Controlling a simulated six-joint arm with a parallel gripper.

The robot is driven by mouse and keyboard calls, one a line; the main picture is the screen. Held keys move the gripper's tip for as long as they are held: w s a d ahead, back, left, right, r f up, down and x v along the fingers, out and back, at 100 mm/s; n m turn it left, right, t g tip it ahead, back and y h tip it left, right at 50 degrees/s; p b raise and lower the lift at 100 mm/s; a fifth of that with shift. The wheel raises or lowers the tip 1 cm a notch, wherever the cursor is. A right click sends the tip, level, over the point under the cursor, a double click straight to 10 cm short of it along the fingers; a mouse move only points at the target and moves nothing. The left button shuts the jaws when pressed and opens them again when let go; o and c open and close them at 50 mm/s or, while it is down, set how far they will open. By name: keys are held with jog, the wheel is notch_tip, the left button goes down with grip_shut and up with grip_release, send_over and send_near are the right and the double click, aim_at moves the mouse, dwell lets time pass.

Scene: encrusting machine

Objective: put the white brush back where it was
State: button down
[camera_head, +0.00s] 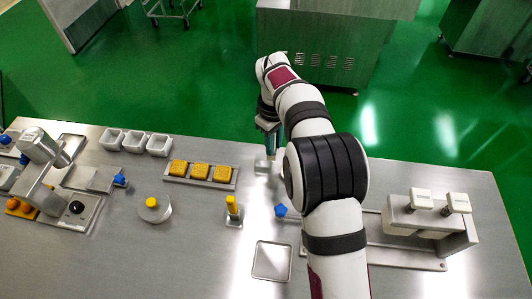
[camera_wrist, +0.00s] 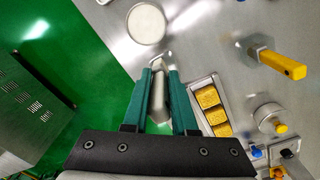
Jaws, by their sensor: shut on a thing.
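My gripper (camera_head: 269,138) hangs over the back part of the steel table, right of the tray of yellow pieces. In the wrist view its two green fingers (camera_wrist: 161,76) are closed on a pale, narrow thing, which I take to be the white brush (camera_wrist: 158,90). Its handle lies between the fingers, and much of it is hidden by them. In the head view a pale part of it (camera_head: 270,149) shows below the fingers. A small pale metal piece (camera_head: 263,166) is on the table beneath the gripper; I cannot tell whether the brush touches it.
A yellow-handled tool (camera_head: 232,207) stands upright in a holder. The tray of yellow pieces (camera_head: 167,179) is left of the gripper. A round white-topped thing (camera_wrist: 146,23) is nearby in the wrist view. An empty square tray (camera_head: 272,260) lies in front; a machine (camera_head: 425,220) stands right.

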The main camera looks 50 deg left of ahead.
jog(key=shift+s+a+f, duration=0.2)
jog(key=shift+a+f, duration=0.15)
jog(key=shift+f, duration=0.55)
jog(key=shift+s+a+f, duration=0.2)
jog(key=shift+a+f, duration=0.1)
jog(key=shift+f, duration=0.65)
jog(key=shift+s+a+f, duration=0.2)
jog(key=shift+a+f, duration=0.15)
jog(key=shift+f, duration=0.55)
jog(key=c, duration=0.7)
grip_release()
jog(key=shift+f, duration=0.1)
